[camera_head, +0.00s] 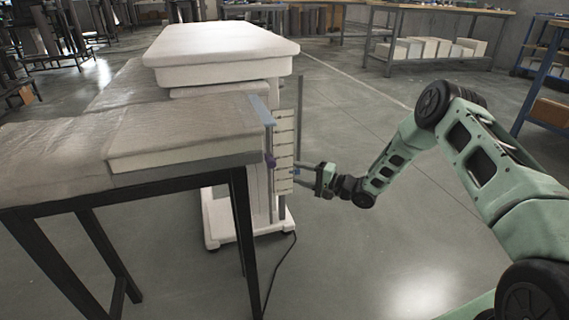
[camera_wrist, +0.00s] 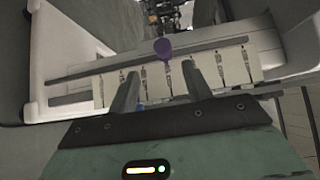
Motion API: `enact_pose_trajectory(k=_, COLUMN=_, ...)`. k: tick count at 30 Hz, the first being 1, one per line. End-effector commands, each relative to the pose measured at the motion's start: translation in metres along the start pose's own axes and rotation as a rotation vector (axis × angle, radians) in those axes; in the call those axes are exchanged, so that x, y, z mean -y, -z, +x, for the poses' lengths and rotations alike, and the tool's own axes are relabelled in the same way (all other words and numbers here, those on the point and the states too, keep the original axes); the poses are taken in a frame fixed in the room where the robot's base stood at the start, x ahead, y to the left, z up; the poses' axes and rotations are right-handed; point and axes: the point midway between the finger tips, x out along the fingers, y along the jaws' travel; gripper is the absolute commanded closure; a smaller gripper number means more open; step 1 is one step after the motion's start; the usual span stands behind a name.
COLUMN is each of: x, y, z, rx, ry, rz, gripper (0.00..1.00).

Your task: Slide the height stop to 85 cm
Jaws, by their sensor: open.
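A white lift column (camera_head: 240,200) carries an upright pale scale plate (camera_head: 284,135) with several dark marks; the numbers are too small to read. The plate also shows in the wrist view (camera_wrist: 235,66), lying across the picture beside a grey rail (camera_wrist: 110,70). A small blue part (camera_wrist: 140,106) shows near my left finger. I cannot tell which is the height stop. My gripper (camera_head: 301,174) is open in front of the plate, with nothing between its fingers.
A table with a wrapped pale top (camera_head: 55,160) and black legs stands close on the left. The column's broad white top (camera_head: 220,45) overhangs behind. A dark cable (camera_head: 280,270) lies on the floor. The floor to the right is clear, with workbenches (camera_head: 430,62) far back.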

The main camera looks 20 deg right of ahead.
Motion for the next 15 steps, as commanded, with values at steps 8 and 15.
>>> enact_pose_trajectory(k=8, x=0.0, y=0.0, z=-0.051, rx=-0.002, ry=-0.003, rz=0.002, gripper=0.51)
enact_pose_trajectory(k=15, x=-0.001, y=0.0, z=-0.064, rx=0.0, ry=-0.002, rz=0.0, gripper=0.51)
